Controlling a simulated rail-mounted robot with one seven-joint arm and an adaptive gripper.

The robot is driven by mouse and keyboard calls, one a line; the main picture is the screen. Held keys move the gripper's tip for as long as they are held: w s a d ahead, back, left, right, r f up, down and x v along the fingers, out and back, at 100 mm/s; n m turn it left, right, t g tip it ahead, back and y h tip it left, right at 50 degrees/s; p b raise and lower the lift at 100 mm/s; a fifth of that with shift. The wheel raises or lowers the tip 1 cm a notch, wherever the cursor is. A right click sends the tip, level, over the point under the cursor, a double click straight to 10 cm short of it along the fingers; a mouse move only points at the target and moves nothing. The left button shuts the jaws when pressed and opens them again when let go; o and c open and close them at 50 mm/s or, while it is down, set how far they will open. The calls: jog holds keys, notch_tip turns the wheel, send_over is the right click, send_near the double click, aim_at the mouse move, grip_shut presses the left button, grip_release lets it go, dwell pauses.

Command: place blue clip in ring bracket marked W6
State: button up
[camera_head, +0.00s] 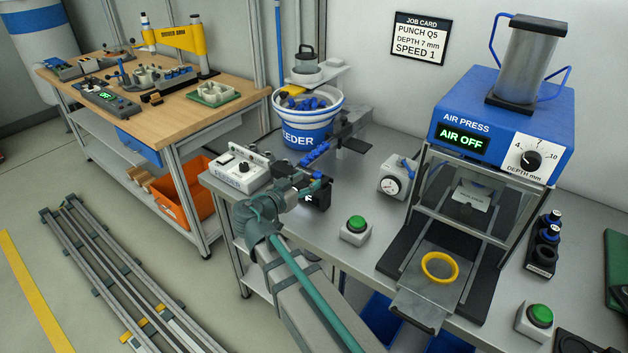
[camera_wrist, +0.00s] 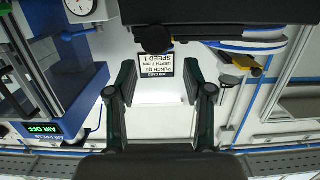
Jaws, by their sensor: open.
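Blue pieces lie in the feeder bowl (camera_head: 307,120), and more blue clips (camera_head: 318,153) line its chute beside my wrist. I cannot tell which one is the task's clip. No W6 mark is readable. A yellow ring (camera_head: 439,267) lies on the press plate, and a black holder (camera_head: 545,243) with dark round pieces stands right of the press; I cannot tell whether either is the ring bracket. My gripper (camera_wrist: 159,82) is open in the wrist view, with nothing between its fingers, facing the wall. In the head view its fingers are hard to make out beside the chute.
The air press (camera_head: 505,125) reads AIR OFF. A job card (camera_head: 420,39) hangs on the wall. A dial gauge (camera_head: 395,182) and green buttons (camera_head: 357,224) stand on the metal bench. A wooden bench (camera_head: 150,98) with fixtures and an orange bin (camera_head: 185,195) are at left.

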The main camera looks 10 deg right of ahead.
jog(key=v, duration=0.4)
jog(key=shift+s+a, duration=0.2)
jog(key=shift+a, duration=0.05)
jog(key=shift+s+a+r+b, duration=0.1)
jog(key=shift+s+a+b, duration=0.25)
jog(key=shift+s+a, duration=0.15)
jog(key=shift+c, duration=1)
jog(key=shift+w, duration=0.1)
